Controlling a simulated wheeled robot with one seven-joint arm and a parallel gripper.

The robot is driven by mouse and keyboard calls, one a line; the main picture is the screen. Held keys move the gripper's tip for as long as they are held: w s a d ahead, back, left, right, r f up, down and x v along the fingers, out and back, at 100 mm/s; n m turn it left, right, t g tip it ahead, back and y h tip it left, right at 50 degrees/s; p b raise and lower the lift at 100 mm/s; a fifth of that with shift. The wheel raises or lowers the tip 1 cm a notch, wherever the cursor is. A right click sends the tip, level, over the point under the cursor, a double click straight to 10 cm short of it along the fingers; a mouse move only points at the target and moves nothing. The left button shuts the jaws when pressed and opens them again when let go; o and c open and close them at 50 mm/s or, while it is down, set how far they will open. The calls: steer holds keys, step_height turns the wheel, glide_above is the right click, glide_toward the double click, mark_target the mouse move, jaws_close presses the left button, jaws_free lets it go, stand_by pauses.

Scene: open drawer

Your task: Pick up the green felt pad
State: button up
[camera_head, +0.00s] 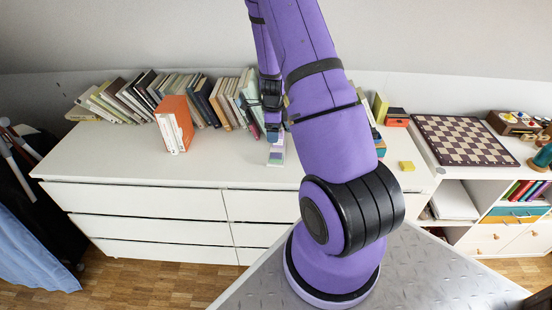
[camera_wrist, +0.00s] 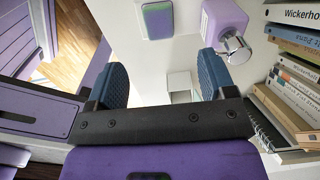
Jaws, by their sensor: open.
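In the head view my gripper (camera_head: 272,132) hangs low over the white dresser top, in front of the row of books, partly hidden by my arm. In the wrist view my gripper (camera_wrist: 161,80) is open, its two blue fingers apart with nothing held. The pad lies beyond the fingertips, apart from them.
A lilac bottle with a metal top (camera_wrist: 225,30) stands right of the pad, close to books (camera_wrist: 295,75). A row of books (camera_head: 200,98) lines the back of the dresser (camera_head: 110,165). The dresser's left front is clear.

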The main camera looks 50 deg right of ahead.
glide_above(276, 156)
steer(key=f, duration=0.6)
steer(key=shift+w+f, duration=0.1)
steer(key=shift+w, duration=0.2)
steer(key=shift+s+f, duration=0.15)
steer(key=shift+f, duration=1.15)
steer(key=shift+s+f, duration=0.15)
steer(key=shift+f, duration=1.1)
steer(key=shift+c, duration=0.4)
steer(key=c, duration=0.9)
